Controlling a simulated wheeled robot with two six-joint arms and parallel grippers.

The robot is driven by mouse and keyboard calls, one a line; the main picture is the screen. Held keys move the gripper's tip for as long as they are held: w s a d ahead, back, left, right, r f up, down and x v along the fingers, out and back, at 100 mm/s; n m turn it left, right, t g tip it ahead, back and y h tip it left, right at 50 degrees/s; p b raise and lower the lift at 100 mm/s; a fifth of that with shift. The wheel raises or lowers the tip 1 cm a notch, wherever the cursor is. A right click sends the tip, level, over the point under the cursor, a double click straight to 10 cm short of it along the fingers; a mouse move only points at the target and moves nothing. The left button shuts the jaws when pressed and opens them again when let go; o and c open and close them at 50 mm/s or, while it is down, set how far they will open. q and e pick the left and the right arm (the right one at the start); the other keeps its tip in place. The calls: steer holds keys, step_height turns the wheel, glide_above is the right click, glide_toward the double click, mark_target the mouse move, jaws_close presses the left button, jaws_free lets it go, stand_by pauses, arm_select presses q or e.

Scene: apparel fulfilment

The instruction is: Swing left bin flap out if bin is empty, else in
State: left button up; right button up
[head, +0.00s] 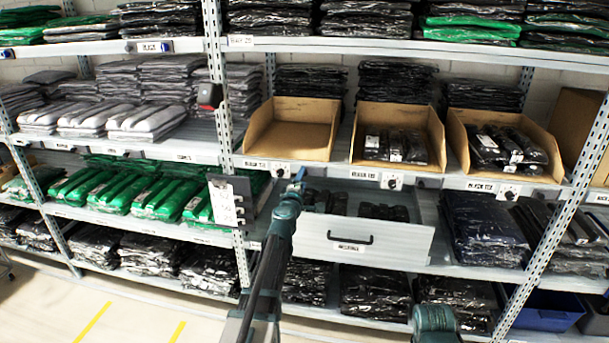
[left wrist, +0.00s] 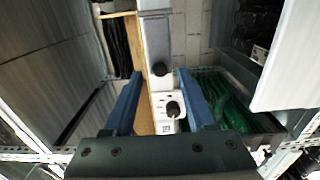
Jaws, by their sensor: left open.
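Three open cardboard bins stand on the middle shelf. The left bin (head: 297,128) shows a bare inside with nothing in it. A small white flap plate with a dark knob (head: 279,169) is on the shelf edge below it. In the left wrist view the white plate with its black knob (left wrist: 171,108) shows between my fingers. My left gripper (head: 298,184) is open, close in front of and beside that plate; its blue fingers (left wrist: 156,92) are on either side of the knob, and contact cannot be told. My right gripper is not in view.
The middle bin (head: 438,135) and right bin (head: 460,145) hold black packages, with similar knob plates below. A grey drawer (head: 405,243) with a black handle sticks out below the left and middle bins. A metal upright (head: 225,130) stands left of the left bin.

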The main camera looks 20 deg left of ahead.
mark_target(312, 172)
arm_select(q)
steer(key=x, duration=0.4)
steer(key=shift+w, duration=0.1)
jaws_close()
stand_by(1.3)
